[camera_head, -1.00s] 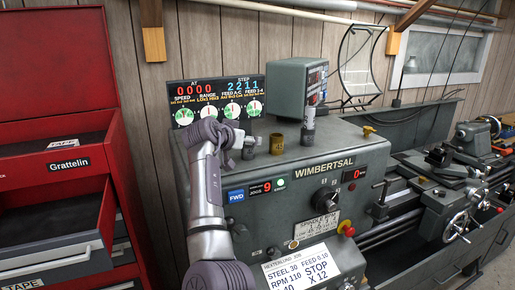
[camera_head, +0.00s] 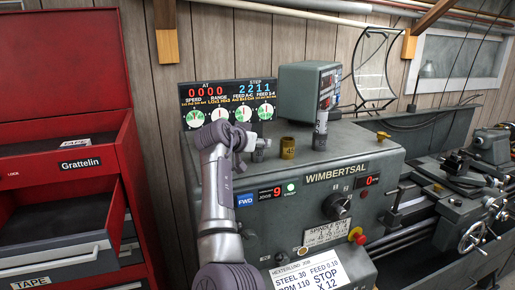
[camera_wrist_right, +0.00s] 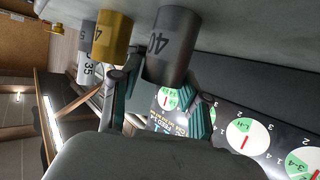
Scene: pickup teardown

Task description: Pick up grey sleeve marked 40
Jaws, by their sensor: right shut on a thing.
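The grey sleeve marked 40 (camera_wrist_right: 174,48) is in the right wrist view, between the fingers of my right gripper (camera_wrist_right: 163,86). Those fingers are shut on it. In the head view the grey sleeve (camera_head: 259,150) shows at the tip of my right gripper (camera_head: 243,143), on top of the lathe headstock. I cannot tell whether its base is clear of the surface. My left gripper is not in view.
A brass sleeve (camera_head: 287,148) stands close to the right of the grey sleeve; it also shows in the wrist view (camera_wrist_right: 113,38). A taller grey and white stack (camera_head: 320,132) stands beyond. A dial panel (camera_head: 228,102) and monitor box (camera_head: 305,88) are behind. A red tool cabinet (camera_head: 65,150) is at left.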

